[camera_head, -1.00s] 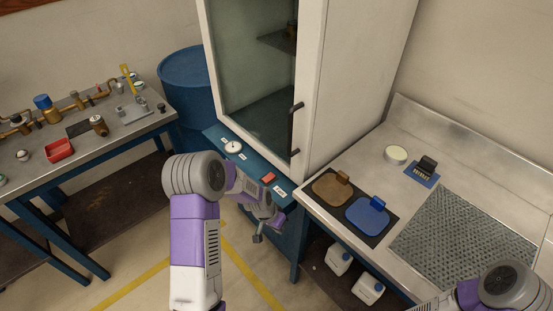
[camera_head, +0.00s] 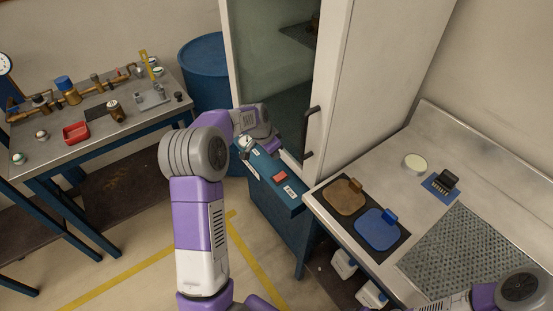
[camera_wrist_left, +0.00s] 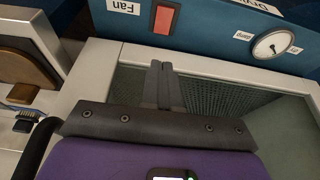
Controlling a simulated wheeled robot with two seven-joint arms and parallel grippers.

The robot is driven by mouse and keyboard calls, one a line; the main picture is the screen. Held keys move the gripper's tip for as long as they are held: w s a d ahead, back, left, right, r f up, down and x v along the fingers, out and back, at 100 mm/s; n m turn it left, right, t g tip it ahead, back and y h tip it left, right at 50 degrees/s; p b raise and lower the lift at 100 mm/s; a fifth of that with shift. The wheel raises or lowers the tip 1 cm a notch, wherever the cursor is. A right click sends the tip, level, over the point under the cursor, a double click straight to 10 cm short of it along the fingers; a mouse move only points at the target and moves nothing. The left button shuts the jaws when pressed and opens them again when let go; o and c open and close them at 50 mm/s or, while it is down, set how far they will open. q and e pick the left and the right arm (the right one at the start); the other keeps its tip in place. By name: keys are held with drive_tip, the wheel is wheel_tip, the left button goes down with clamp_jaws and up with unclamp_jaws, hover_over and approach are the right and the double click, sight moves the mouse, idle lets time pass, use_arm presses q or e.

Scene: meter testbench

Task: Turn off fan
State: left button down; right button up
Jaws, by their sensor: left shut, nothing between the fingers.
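The red switch (camera_head: 281,177) sits on the blue control panel (camera_head: 262,168) below the glass cabinet. In the left wrist view the red switch (camera_wrist_left: 163,18) appears upside down beside a white "Fan" label (camera_wrist_left: 124,7). My left gripper (camera_head: 276,147) is in front of the lower cabinet glass, above the panel, partly hidden by its own wrist. In the left wrist view the left gripper (camera_wrist_left: 161,68) is shut and empty, its fingertips pointing toward the red switch with a gap between. The switch's on or off position cannot be told. My right gripper is out of view.
A round white dial (camera_head: 246,143) is on the panel's left end, close to my left wrist. The cabinet door handle (camera_head: 308,132) stands out to the right. A workbench with brown and blue pads (camera_head: 376,229) adjoins the panel on the right.

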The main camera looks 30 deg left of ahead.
sight(283, 174)
use_arm(q)
drive_tip(key=x, duration=0.4)
drive_tip(key=b+x, duration=0.1)
drive_tip(key=x, duration=0.3)
drive_tip(key=b+x, duration=0.1)
drive_tip(key=x, duration=0.3)
drive_tip(key=shift+s+a+f, duration=0.1)
drive_tip(key=shift+s+f, duration=0.25)
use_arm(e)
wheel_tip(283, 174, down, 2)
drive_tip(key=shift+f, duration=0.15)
